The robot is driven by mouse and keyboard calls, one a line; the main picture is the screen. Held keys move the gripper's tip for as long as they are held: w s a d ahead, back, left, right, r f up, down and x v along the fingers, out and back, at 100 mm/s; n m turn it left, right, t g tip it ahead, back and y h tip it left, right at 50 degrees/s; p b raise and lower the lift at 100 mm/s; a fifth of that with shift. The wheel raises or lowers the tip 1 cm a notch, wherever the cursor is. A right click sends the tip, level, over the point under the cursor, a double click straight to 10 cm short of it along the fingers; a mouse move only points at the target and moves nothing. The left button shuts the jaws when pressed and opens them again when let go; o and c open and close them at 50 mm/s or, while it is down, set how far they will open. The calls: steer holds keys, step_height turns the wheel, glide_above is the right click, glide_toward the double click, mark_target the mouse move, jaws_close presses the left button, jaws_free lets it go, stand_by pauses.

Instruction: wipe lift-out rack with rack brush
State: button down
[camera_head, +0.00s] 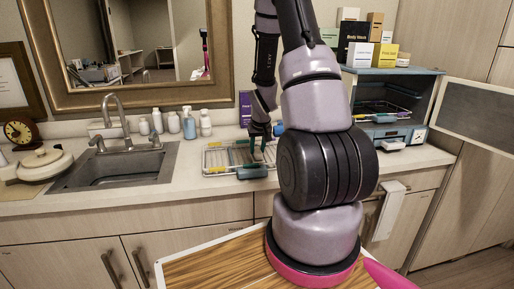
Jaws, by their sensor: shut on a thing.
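The lift-out rack (214,160), a wire rack with a blue-grey front grip (252,173) and yellow and green pieces on it, lies flat on the counter right of the sink. My gripper (260,139) is above the rack's back right part, pointing down. It is shut on a small dark green thing, which I take to be the rack brush (266,146). Most of the brush is hidden by the fingers and by its small size. I cannot tell whether it touches the rack wires. My arm hides the counter just right of the rack.
A sink (120,170) with a faucet (117,121) is on the left, with several bottles (189,123) behind. The blue-grey warmer (392,92) stands open on the right, another wire rack (379,108) inside and boxes (360,53) on top. A white towel (390,211) hangs below.

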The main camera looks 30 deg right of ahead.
stand_by(0.4)
steer(key=shift+w+a, duration=0.3)
steer(key=shift+a, duration=0.55)
steer(key=shift+w+a, duration=0.25)
steer(key=shift+a, duration=0.6)
steer(key=shift+w+a, duration=0.3)
steer(key=shift+a, duration=0.55)
steer(key=shift+r, duration=0.1)
step_height(320, 180, up, 7)
